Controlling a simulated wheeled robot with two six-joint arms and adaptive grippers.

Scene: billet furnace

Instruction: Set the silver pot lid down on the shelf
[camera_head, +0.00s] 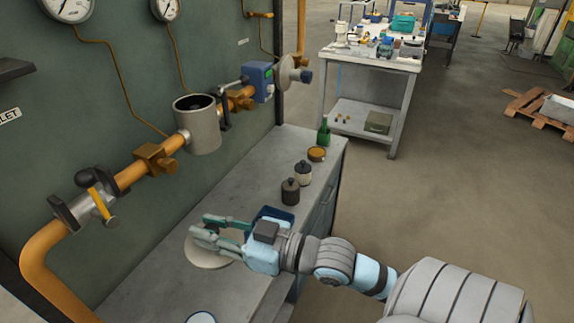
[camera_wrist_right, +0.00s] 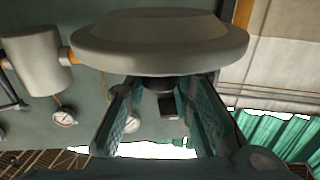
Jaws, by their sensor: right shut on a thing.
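The silver pot lid (camera_head: 207,256) is a round grey disc above the grey shelf top (camera_head: 160,290) in the head view. My right gripper (camera_head: 205,230) reaches in from the right and is shut on the lid's knob. In the right wrist view the lid (camera_wrist_right: 160,40) fills the upper middle, with its dark knob between the green finger pads of my right gripper (camera_wrist_right: 158,95). The head view does not clearly show whether the lid touches the shelf. My left gripper is not in view.
Two dark-lidded jars (camera_head: 290,191) (camera_head: 303,173), an amber-topped tin (camera_head: 317,154) and a green bottle (camera_head: 323,134) stand along the shelf's far right edge. A copper pipe (camera_head: 130,173) with valves and a grey cylinder (camera_head: 197,130) runs along the wall above. A round rim (camera_head: 201,317) shows at the bottom.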

